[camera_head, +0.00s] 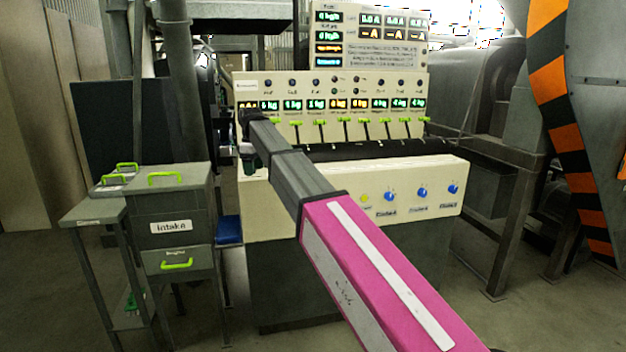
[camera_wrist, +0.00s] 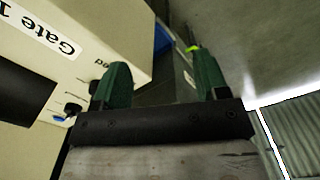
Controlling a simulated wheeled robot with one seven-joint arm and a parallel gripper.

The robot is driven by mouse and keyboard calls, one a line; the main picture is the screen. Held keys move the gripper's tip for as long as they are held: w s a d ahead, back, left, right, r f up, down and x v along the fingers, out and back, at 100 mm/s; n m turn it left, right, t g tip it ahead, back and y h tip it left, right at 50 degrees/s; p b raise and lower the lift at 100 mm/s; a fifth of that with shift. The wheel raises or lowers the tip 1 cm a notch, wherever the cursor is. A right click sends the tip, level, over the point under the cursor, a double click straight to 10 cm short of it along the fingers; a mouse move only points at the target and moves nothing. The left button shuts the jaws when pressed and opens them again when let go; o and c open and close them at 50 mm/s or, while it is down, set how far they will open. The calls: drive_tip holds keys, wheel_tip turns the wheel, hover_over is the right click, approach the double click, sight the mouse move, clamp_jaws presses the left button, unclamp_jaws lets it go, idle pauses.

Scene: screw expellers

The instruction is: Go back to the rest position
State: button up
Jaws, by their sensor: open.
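My gripper (camera_wrist: 162,80) shows in the wrist view with its two green fingers apart and nothing between them. In the head view my arm reaches forward from the lower right to the left part of the cream control panel (camera_head: 320,205). The gripper end there is small and dark, beside the panel's left edge, and its fingers are hard to make out. In the wrist view the panel's cream side (camera_wrist: 105,35), with a label reading "Gate 1", is close on the left. I cannot tell whether the gripper touches the panel.
A grey cabinet marked "Intake" (camera_head: 185,203) with green handles stands left of the panel, beside a small grey table (camera_head: 95,212). The panel has several green-tipped levers (camera_head: 345,124) and blue knobs (camera_head: 422,192). An orange-and-black striped duct (camera_head: 575,150) stands at right. Open floor (camera_head: 520,325) lies at lower right.

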drive_tip(key=s+d+f+m, duration=0.3)
drive_tip(key=d+f+m, duration=0.1)
drive_tip(key=d+f, duration=0.75)
drive_tip(key=s+d+f+m, duration=0.3)
drive_tip(key=s+d+f, duration=0.1)
drive_tip(key=d+f, duration=0.75)
drive_tip(key=s+d+f+m, duration=0.8)
drive_tip(key=s+d+f, duration=0.9)
drive_tip(key=s, duration=0.1)
drive_tip(key=shift+f, duration=0.2)
drive_tip(key=shift+o, duration=0.3)
